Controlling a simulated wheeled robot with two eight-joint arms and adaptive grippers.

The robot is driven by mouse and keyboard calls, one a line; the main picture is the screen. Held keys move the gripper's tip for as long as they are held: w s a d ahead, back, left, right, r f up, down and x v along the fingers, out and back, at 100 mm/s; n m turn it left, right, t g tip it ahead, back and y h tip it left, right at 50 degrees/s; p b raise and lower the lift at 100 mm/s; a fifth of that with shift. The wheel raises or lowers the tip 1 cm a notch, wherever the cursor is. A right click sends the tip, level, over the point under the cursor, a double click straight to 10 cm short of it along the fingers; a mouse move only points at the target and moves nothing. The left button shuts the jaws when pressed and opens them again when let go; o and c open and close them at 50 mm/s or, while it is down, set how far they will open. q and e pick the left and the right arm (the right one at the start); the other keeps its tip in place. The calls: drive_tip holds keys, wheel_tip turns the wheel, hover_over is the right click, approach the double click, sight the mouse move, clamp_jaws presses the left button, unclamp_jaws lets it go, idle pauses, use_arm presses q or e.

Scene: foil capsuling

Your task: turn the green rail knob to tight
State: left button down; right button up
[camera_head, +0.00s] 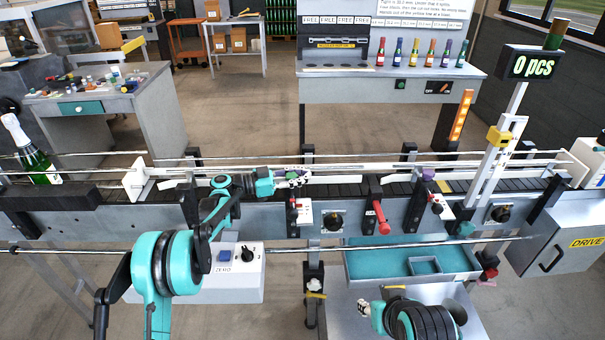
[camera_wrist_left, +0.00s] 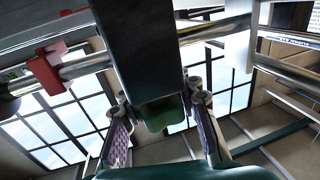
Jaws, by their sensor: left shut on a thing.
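The green rail knob (camera_wrist_left: 160,115) shows in the left wrist view, at the end of a dark bracket between the two fingers. My left gripper (camera_wrist_left: 163,128) is shut on it, one finger on each side. In the head view, my left gripper (camera_head: 297,178) reaches in from the left to the conveyor's rails and mostly hides the knob. The knob's turn position and any marking on it cannot be read. My right gripper (camera_head: 364,309) is low at the bottom of the head view, away from the conveyor; its fingers do not show clearly.
Rails (camera_head: 400,172) run along the conveyor. A red handle (camera_head: 381,219), a purple knob (camera_head: 428,188) and a black dial (camera_head: 334,221) sit to the right of my left gripper. A teal tray (camera_head: 370,268) is below. A green bottle (camera_head: 36,160) stands at the far left.

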use_arm(q)
drive_tip(key=shift+s+m+g, duration=0.2)
drive_tip(key=shift+m+g, duration=0.4)
drive_tip(key=shift+g, duration=0.3)
drive_tip(key=shift+s+m+g, duration=0.15)
drive_tip(key=shift+m+g, duration=0.45)
drive_tip(key=shift+g, duration=0.3)
drive_tip(key=shift+s+d+g, duration=0.1)
drive_tip(key=shift+g, duration=0.3)
drive_tip(key=c, duration=1.1)
unclamp_jaws()
drive_tip(key=shift+o, duration=0.2)
drive_tip(key=a, duration=0.7)
drive_tip(key=shift+a, duration=0.25)
drive_tip(key=shift+r, duration=0.1)
